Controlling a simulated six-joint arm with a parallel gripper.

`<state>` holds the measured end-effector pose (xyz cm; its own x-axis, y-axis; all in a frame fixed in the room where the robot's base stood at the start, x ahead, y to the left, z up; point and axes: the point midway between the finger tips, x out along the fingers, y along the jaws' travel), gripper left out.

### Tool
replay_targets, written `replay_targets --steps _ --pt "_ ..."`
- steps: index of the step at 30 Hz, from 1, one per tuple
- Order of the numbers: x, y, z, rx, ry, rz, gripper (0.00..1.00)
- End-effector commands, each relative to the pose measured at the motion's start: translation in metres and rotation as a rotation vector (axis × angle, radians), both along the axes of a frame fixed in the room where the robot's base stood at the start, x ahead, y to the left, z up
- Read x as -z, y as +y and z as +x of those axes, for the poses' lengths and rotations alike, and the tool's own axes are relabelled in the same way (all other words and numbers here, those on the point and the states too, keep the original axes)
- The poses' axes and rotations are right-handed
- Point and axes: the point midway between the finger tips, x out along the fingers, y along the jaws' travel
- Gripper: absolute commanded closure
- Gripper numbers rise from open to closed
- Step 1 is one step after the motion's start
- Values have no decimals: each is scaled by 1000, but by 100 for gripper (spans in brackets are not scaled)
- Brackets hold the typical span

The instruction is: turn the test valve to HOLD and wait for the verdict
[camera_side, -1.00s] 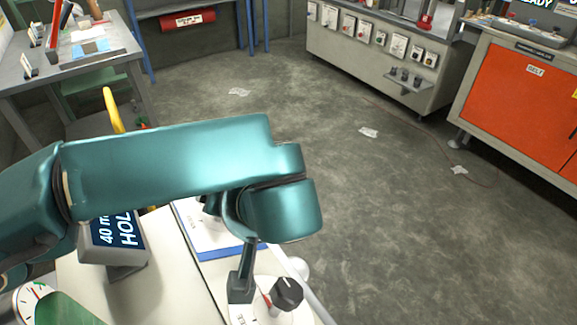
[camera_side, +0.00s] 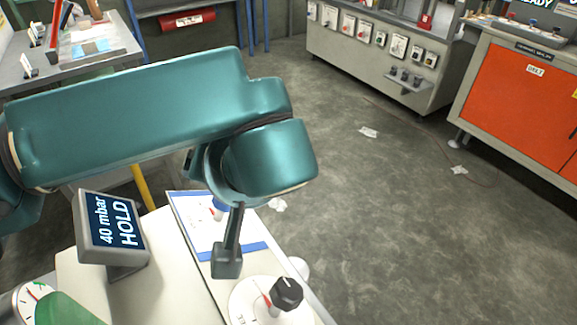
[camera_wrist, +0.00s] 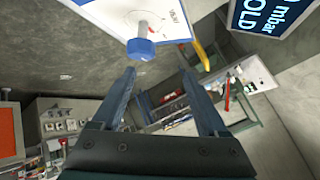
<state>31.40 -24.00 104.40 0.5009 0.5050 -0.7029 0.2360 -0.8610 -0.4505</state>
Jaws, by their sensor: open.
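A black knob (camera_side: 287,293) with a red pointer sits on a round white dial at the bottom of the side view; the dial's lettering is too small to read. A tilted display (camera_side: 112,228) reads "40 mbar HOLD" and partly shows in the wrist view (camera_wrist: 262,18). My gripper (camera_side: 227,262) hangs up and to the left of the black knob, apart from it. In the wrist view its two fingers (camera_wrist: 158,74) stand apart with nothing between them. A blue knob (camera_wrist: 140,48) on a white panel lies beyond them; it is partly hidden by my arm in the side view (camera_side: 218,205).
A round gauge (camera_side: 28,302) and a green shape (camera_side: 62,310) are at the lower left. The white, blue-edged panel (camera_side: 235,250) lies behind the black knob. An orange cabinet (camera_side: 515,105) stands far right. The floor between is open, with paper scraps (camera_side: 369,132).

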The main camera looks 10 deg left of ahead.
Motion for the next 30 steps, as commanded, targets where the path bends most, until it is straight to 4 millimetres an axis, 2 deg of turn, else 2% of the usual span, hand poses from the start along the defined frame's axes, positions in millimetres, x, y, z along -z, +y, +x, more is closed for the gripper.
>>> replay_targets --steps 11,24,30 --pt "-15 25 3 -2 1 -2 24" --pt "-50 83 10 -3 -1 -3 24" --pt "-61 103 12 -1 0 -2 24"
